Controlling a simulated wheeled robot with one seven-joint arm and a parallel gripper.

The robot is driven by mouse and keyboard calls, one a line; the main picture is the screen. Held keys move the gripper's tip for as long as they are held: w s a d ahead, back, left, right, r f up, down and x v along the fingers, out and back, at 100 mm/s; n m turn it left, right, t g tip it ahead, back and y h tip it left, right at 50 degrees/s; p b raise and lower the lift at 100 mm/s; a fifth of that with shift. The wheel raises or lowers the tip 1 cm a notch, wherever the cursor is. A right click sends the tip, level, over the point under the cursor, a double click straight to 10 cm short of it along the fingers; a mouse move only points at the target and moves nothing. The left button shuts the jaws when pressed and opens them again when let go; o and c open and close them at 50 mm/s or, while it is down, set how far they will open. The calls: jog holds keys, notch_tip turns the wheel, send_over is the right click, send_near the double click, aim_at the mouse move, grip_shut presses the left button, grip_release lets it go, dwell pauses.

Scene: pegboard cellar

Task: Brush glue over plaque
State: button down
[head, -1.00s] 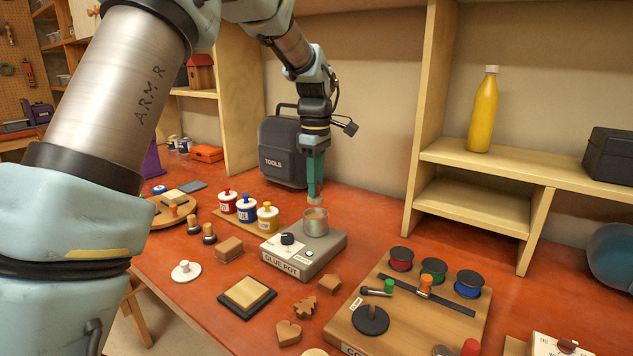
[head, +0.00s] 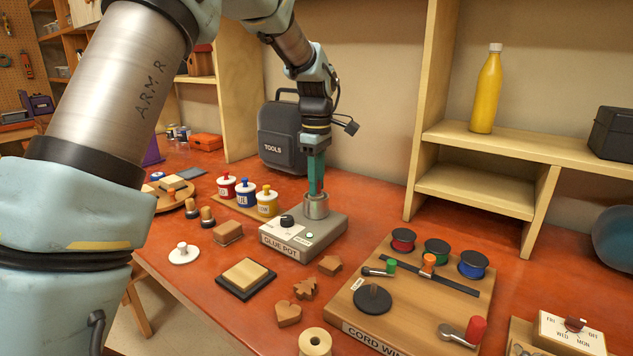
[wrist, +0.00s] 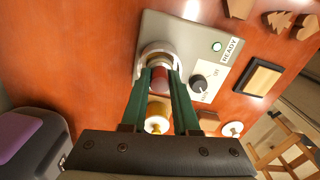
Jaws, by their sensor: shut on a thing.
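The plaque (head: 246,272) is a pale wooden block on a dark base, lying flat on the red bench; it also shows in the wrist view (wrist: 262,79). The glue pot (head: 316,208) is a small metal cup on a grey box marked GLUE POT. My gripper (head: 317,189) points straight down over the cup, its green fingers at the rim. In the wrist view my gripper (wrist: 160,72) is shut on a reddish-brown handle, seemingly the brush (wrist: 160,80). The brush's lower end is hidden inside the cup.
Red, blue and yellow lidded pots (head: 246,194) stand left of the glue pot. Wooden shapes (head: 304,288) and a cord winder board (head: 400,310) lie to the right. A dark tool case (head: 280,140) stands behind.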

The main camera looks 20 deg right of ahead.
jog(key=shift+f, duration=0.6)
dwell(1.8)
jog(key=shift+r+p, duration=2.8)
jog(key=shift+r, duration=0.8)
